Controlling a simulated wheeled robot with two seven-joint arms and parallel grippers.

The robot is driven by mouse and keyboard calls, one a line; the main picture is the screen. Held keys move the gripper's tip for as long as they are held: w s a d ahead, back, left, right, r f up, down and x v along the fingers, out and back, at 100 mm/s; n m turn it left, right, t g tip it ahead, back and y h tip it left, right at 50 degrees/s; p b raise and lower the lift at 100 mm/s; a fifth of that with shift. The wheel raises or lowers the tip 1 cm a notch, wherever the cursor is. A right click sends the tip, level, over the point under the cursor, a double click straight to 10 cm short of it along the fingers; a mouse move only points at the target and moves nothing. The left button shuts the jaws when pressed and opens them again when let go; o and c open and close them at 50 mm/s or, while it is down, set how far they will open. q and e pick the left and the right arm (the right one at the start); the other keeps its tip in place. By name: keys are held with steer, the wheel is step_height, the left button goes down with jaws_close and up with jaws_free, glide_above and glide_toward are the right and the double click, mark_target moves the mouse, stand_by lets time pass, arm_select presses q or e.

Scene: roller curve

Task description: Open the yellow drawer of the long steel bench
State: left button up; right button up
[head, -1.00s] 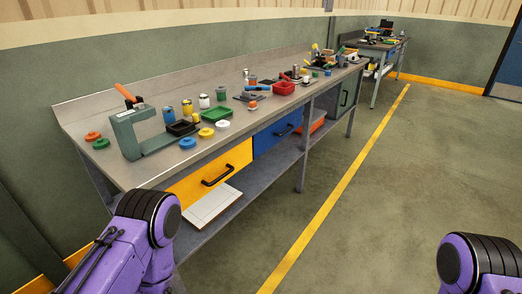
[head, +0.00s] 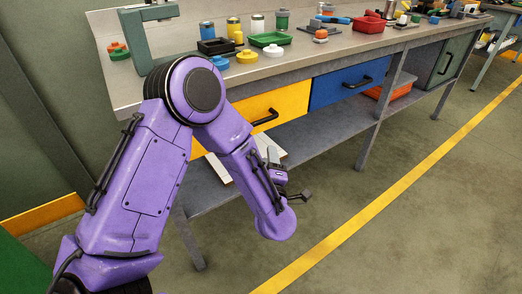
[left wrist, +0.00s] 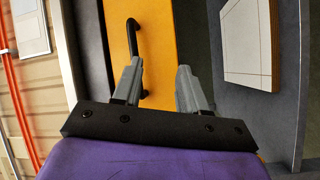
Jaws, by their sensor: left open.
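The yellow drawer (head: 276,108) is shut under the top of the long steel bench (head: 222,76), left of a blue drawer. Its black bar handle (head: 266,118) shows in the head view, and my left arm covers the drawer's left part. My left gripper (head: 292,194) is low in front of the bench, apart from the drawer. In the left wrist view the open, empty fingers (left wrist: 158,82) point toward the yellow drawer front (left wrist: 159,50), with the black handle (left wrist: 136,48) beyond the left finger. My right gripper is out of view.
A blue drawer (head: 326,88) and a green cabinet door (head: 454,62) lie further right. A white panel (head: 222,170) lies on the lower shelf (head: 310,130). Parts and trays crowd the bench top. The floor (head: 440,210) to the right is clear.

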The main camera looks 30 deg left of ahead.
mark_target(260, 122)
arm_select(q)
steer(key=w+a+r+n+y, duration=0.1)
steer(key=w+a, duration=0.1)
steer(key=w+a+r+n+y+b, duration=0.1)
steer(key=w+a+r+n, duration=0.1)
steer(key=w+a, duration=0.1)
steer(key=w+a+r+n+y, duration=0.1)
steer(key=w+a+r, duration=0.1)
steer(key=w+a, duration=0.1)
steer(key=shift+a+r+n, duration=0.1)
steer(key=shift+r+n, duration=0.1)
steer(key=shift+n, duration=0.2)
jaws_close()
